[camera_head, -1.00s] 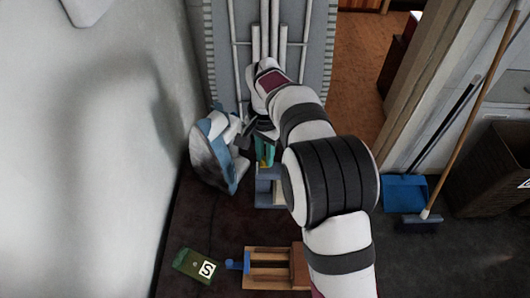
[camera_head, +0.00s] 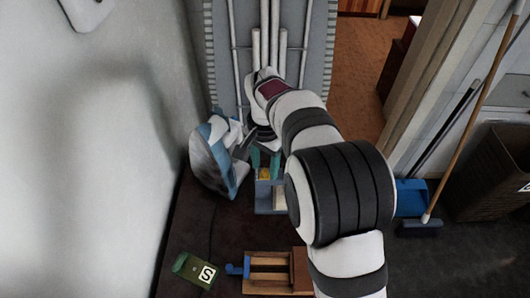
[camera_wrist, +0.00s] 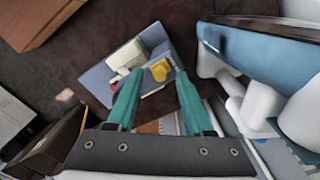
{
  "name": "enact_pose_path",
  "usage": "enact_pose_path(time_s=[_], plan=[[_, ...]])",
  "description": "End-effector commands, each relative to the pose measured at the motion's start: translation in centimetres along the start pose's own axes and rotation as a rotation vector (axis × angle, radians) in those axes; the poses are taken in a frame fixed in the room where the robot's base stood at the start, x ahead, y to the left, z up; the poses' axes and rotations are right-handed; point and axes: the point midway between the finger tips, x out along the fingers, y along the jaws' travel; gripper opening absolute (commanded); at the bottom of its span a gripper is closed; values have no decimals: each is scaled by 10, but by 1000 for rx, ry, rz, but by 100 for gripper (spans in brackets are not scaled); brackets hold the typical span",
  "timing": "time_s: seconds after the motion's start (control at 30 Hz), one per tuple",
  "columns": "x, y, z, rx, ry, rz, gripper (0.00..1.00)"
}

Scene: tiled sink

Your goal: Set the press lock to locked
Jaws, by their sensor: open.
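The press lock seems to be the blue-grey block (camera_head: 264,199) on the dark floor, with a pale white piece and a small yellow part (camera_head: 265,174). In the wrist view the block (camera_wrist: 98,79) lies tilted, with the white piece (camera_wrist: 124,57) left of the yellow part (camera_wrist: 160,70). My gripper (camera_head: 265,160) is open and empty, with teal fingers pointing at the block. In the wrist view the fingertips (camera_wrist: 160,76) lie on either side of the yellow part. I cannot tell whether they touch it. My arm partly hides the block's right side.
A blue and white object (camera_head: 215,160) stands close left of my gripper, by the wall. A wooden piece with a blue handle (camera_head: 270,266) and a green box marked S (camera_head: 195,270) lie nearer. A blue dustpan (camera_head: 411,198) is at the right.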

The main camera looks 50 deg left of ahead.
Motion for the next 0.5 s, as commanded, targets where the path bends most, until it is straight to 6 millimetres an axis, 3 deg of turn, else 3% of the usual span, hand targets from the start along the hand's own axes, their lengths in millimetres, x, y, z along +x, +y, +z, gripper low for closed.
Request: enact_pose_path(time_s=[0.17,0.4,0.5], plan=[[-41,-1,-1,1,4,-5,52],[-116,-1,-1,0,4,-4,52],[-136,0,-1,1,4,-3,52]])
